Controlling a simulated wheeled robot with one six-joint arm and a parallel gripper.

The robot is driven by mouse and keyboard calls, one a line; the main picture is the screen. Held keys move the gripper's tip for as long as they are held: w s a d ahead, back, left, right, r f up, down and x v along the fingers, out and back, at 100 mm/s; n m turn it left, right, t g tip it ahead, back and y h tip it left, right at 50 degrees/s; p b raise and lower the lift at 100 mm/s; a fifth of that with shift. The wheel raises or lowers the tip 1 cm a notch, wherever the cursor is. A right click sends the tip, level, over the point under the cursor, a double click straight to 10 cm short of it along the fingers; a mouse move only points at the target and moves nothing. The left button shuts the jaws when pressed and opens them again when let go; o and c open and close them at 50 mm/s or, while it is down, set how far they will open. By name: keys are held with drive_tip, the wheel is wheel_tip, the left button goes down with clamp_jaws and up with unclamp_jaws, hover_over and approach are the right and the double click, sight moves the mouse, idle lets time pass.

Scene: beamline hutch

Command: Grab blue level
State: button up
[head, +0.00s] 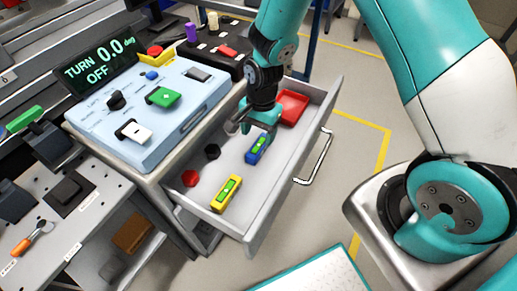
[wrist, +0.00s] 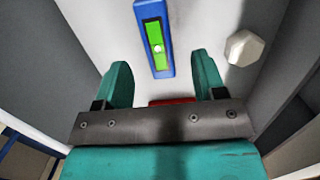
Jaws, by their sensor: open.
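The blue level (head: 257,150) with a green vial window lies on the floor of the open drawer (head: 281,163) in the head view. It also shows in the wrist view (wrist: 168,64), beyond and between the fingertips. My gripper (head: 257,132) is over the drawer, just behind the blue level in the head view. In the wrist view my gripper (wrist: 161,78) has its two teal fingers apart, with nothing held between them. I cannot tell the exact height of the fingers above the level.
A yellow level (head: 226,194), a red hexagonal piece (head: 190,178) and a black one (head: 212,152) lie in the drawer. A red tray (head: 292,107) sits at its far end. The drawer handle (head: 314,160) and the control box (head: 150,108) flank the drawer.

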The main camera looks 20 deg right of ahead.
sight(259, 145)
drive_tip(key=f, duration=0.5)
drive_tip(key=shift+s+a+f, duration=0.1)
drive_tip(key=shift+s+f, duration=0.1)
drive_tip(key=shift+f, duration=0.1)
drive_tip(key=c, duration=1.1)
drive_tip(key=shift+r, duration=0.15)
